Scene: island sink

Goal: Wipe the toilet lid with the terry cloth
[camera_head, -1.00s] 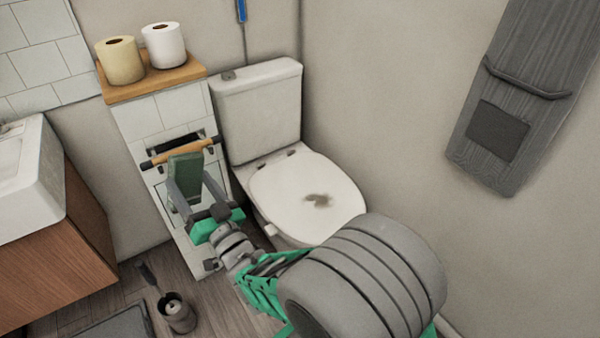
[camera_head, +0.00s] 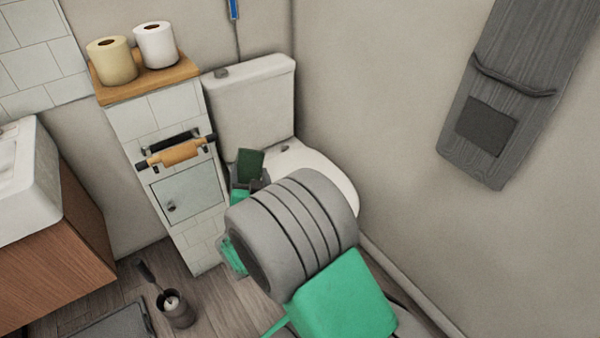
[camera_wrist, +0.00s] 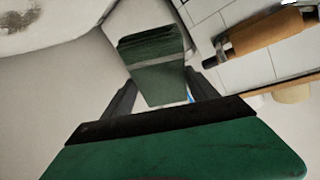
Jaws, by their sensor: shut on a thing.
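The green terry cloth (camera_head: 250,163) is in my gripper (camera_head: 247,180), beside the left edge of the toilet. The wrist view shows the cloth (camera_wrist: 155,60) between the two fingers of my gripper (camera_wrist: 160,88), which is shut on it. The white toilet lid (camera_head: 335,175) is closed. My arm hides its front and left part in the head view. In the wrist view the lid (camera_wrist: 50,30) is at the top left, with a brownish stain (camera_wrist: 20,18) on it. The cloth looks apart from the lid; its height above it is hard to tell.
A tiled cabinet (camera_head: 185,195) with a toilet-roll holder (camera_head: 177,153) stands close left of my gripper. Two paper rolls sit on its wooden top (camera_head: 148,83). A brush holder (camera_head: 177,310) is on the floor.

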